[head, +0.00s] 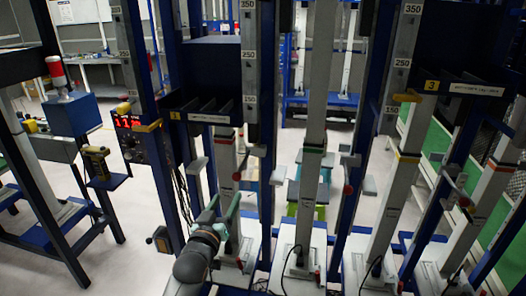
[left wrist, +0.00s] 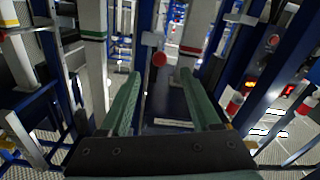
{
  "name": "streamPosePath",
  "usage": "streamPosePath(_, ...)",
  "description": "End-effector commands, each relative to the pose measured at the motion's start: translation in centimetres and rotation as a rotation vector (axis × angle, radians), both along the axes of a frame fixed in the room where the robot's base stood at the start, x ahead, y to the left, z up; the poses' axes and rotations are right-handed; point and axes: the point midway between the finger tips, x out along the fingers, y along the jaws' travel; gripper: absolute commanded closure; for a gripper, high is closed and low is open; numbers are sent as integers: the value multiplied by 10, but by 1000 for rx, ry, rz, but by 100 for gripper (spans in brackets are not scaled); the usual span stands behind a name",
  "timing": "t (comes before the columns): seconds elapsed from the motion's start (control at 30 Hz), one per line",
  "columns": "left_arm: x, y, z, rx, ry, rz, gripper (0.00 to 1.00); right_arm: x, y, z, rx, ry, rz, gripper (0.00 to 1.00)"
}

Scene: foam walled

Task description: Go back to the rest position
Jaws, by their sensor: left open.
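My left gripper (head: 224,206) is low in the head view, left of centre, on my dark grey arm. Its green fingers are among the posts of the blue and white rig. In the left wrist view the two fingers of the left gripper (left wrist: 160,76) stand wide apart, with nothing held between them. A red knob (left wrist: 159,59) and a light post (left wrist: 188,52) show beyond the fingertips. Whether the fingers touch any post cannot be told. My right gripper is in neither view.
White upright posts (head: 314,120) and blue frames stand close around the gripper. A red digital display (head: 131,122) and a yellow-black drill (head: 97,162) are to the left. A blue box (head: 72,114) carries a red-white lamp. Grey floor (head: 140,225) is open at lower left.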

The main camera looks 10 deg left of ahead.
Motion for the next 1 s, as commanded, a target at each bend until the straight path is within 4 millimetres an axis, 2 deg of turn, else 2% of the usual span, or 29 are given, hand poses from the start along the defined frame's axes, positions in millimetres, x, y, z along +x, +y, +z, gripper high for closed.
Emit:
streamPosePath(0.07, -11, 0, -22, 15, 39, -4, 36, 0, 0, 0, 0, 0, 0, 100)
streamPosePath(0.17, -40, 0, -65, 54, 119, -19, 36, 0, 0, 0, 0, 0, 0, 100)
streamPosePath(0.3, -104, -4, -139, 127, 271, -61, 36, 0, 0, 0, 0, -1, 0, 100)
streamPosePath(0.37, -136, -6, -167, 155, 339, -83, 36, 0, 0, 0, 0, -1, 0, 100)
streamPosePath(0.4, -158, -7, -185, 175, 383, -100, 36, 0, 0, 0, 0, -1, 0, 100)
streamPosePath(0.5, -214, -12, -221, 216, 487, -147, 36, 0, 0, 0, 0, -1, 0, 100)
streamPosePath(0.6, -265, -16, -247, 247, 577, -192, 36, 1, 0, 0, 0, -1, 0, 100)
streamPosePath(0.73, -312, -21, -266, 274, 656, -240, 36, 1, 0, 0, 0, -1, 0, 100)
streamPosePath(0.87, -334, -23, -272, 285, 691, -263, 36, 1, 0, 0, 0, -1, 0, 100)
streamPosePath(1.0, -338, -23, -273, 287, 698, -267, 36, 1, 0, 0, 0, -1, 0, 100)
